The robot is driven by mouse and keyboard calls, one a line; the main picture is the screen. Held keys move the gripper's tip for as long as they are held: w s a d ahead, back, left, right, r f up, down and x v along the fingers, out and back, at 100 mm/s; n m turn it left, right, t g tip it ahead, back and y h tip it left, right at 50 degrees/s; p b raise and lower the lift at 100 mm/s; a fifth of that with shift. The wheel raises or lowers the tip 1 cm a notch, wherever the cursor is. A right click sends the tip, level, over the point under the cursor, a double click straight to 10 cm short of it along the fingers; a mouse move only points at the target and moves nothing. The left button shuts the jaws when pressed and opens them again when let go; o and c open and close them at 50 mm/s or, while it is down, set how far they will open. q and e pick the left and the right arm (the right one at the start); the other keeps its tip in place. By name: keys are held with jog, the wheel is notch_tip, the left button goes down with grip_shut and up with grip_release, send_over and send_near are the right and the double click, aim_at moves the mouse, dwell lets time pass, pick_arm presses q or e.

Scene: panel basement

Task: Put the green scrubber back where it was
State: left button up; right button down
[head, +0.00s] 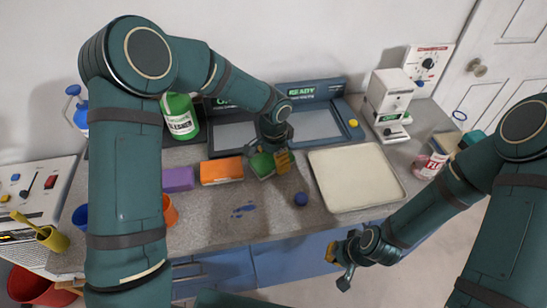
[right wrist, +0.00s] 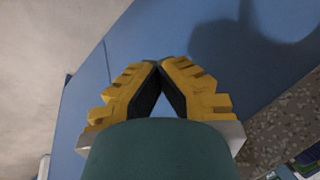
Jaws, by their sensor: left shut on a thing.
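The green scrubber (head: 262,165) is a small green block at the back middle of the counter, right of an orange block. My left gripper (head: 272,160) is shut on it from above, and its yellow finger hides part of it. I cannot tell whether the scrubber touches the counter. My right gripper (head: 338,264) hangs in front of the blue cabinet fronts, below the counter edge. In the right wrist view its yellow fingers (right wrist: 160,75) meet at the tips with nothing between them.
An orange block (head: 221,170) and a purple block (head: 178,180) stand left of the scrubber. A cream tray (head: 355,180) lies to the right. A small blue round thing (head: 300,198) and a blue stain (head: 243,210) are in front. A green bottle (head: 180,117) stands behind.

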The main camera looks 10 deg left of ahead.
pick_arm(q)
jog(key=shift+f+b, duration=0.3)
jog(key=shift+f, duration=0.1)
jog(key=o, duration=1.2)
jog(key=shift+r, duration=0.1)
